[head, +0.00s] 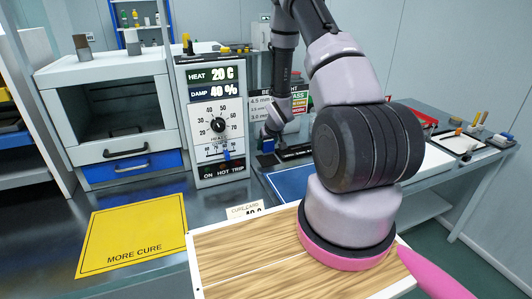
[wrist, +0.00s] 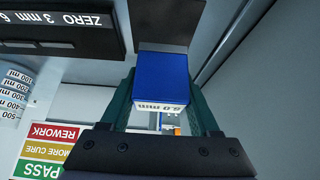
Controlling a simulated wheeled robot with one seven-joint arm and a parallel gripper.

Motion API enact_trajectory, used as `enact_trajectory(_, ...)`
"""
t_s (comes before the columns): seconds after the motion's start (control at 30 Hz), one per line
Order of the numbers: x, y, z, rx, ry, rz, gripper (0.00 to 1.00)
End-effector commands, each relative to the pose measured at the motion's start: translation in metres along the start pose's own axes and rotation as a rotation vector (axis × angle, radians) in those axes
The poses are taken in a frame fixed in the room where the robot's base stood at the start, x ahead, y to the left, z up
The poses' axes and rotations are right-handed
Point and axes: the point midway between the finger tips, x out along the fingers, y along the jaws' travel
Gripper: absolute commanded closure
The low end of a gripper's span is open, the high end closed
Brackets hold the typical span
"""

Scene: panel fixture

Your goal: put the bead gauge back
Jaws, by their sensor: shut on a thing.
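The bead gauge, as far as I can tell, is the blue block (wrist: 162,72) with a white label on its near face; the label is upside down and reads in mm. My gripper (wrist: 161,103) is shut on it, with a green finger on each side. A dark grey plate (wrist: 168,22) shows at the block's far end. In the head view my gripper (head: 268,134) holds the small blue block (head: 267,144) low, close to a black strip (head: 294,153) on the bench. I cannot tell whether the block touches anything beneath.
A "ZERO 3 mm 6" black bar (wrist: 55,28) is left of the block in the wrist view. A control panel (head: 219,120) and a chamber (head: 115,105) stand left. A yellow "MORE CURE" mat (head: 135,232), a blue mat (head: 288,184) and a wooden panel (head: 240,262) lie in front.

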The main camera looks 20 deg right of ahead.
Motion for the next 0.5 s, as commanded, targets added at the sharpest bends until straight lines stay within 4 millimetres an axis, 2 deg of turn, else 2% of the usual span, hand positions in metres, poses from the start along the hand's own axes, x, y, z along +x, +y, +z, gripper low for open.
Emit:
enact_trajectory(0.2,0.026,0.0,0.018,-0.001,-0.002,0.0,1.0)
enact_trajectory(0.5,0.027,0.0,0.018,0.0,0.0,0.0,1.0)
